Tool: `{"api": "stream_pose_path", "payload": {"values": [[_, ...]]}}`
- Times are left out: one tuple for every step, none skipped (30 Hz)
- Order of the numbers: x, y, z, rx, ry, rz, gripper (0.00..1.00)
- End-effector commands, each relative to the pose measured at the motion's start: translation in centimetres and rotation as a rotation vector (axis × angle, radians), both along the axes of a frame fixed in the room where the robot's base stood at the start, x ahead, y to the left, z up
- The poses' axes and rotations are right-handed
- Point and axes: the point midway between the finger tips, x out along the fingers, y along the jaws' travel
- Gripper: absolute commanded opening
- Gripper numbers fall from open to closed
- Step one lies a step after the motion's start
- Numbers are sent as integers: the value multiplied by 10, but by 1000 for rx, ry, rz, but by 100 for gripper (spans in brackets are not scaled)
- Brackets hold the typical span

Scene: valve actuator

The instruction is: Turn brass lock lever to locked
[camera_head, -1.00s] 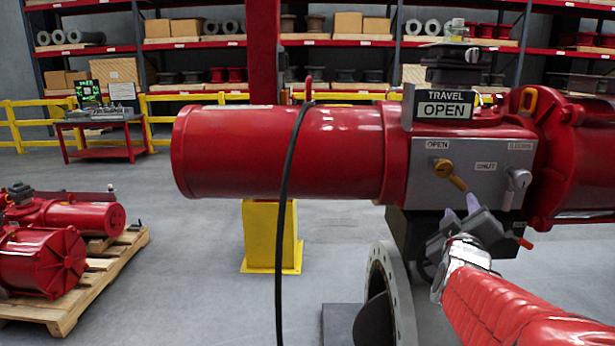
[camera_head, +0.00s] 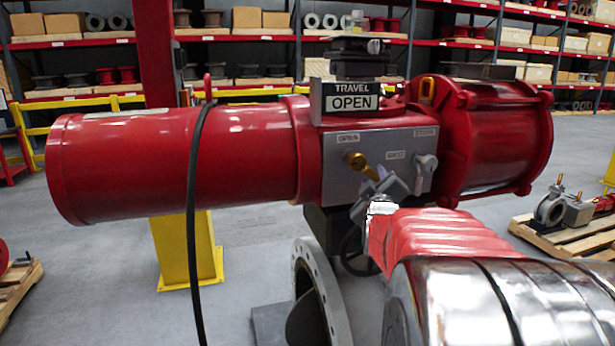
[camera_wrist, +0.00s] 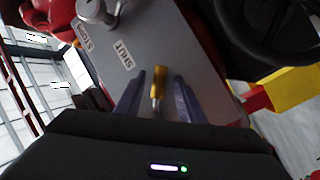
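The brass lock lever (camera_head: 361,164) is on the grey panel (camera_head: 345,190) of the red actuator and slants down to the right. In the wrist view the brass lever (camera_wrist: 158,84) stands between the two purple fingers of my gripper (camera_wrist: 160,78), with a gap showing on each side. The gripper is open. In the head view my gripper (camera_head: 380,178) is at the lever's lower right end, and its fingers are partly hidden by its own body. A sign on top reads TRAVEL OPEN (camera_head: 352,102).
A grey lever (camera_head: 424,168) is to the right on the same panel, and also shows in the wrist view (camera_wrist: 98,10). A dark handwheel (camera_wrist: 268,28) is close by at the upper right. A black cable (camera_head: 192,200) hangs over the red cylinder. A flanged pipe (camera_head: 322,290) lies below.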

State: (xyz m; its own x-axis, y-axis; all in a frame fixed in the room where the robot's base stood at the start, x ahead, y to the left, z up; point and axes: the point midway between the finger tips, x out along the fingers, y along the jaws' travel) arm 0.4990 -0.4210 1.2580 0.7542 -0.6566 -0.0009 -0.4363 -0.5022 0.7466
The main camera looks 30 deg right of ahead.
Motion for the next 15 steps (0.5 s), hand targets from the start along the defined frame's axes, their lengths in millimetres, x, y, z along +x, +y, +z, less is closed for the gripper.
{"api": "stream_pose_path", "payload": {"values": [[1, -2, 0, 0, 0, 0, 35], [2, -2, 0, 0, 0, 1, 35], [2, -2, 0, 0, 0, 3, 35], [3, -2, 0, 0, 0, 3, 35], [3, -2, 0, 0, 0, 4, 35], [3, -1, 0, 0, 0, 5, 35], [4, -1, 0, 0, 0, 6, 35], [4, -1, 0, 0, 0, 6, 35], [4, 0, 0, 0, 0, 6, 35], [4, 0, 0, 0, 0, 7, 35], [4, 0, 0, 0, 0, 7, 35], [4, 0, 0, 0, 0, 8, 32], [4, 0, 0, 0, 0, 8, 30], [5, 0, 0, 0, 0, 8, 28], [5, 1, 0, 0, 0, 8, 25]]}}
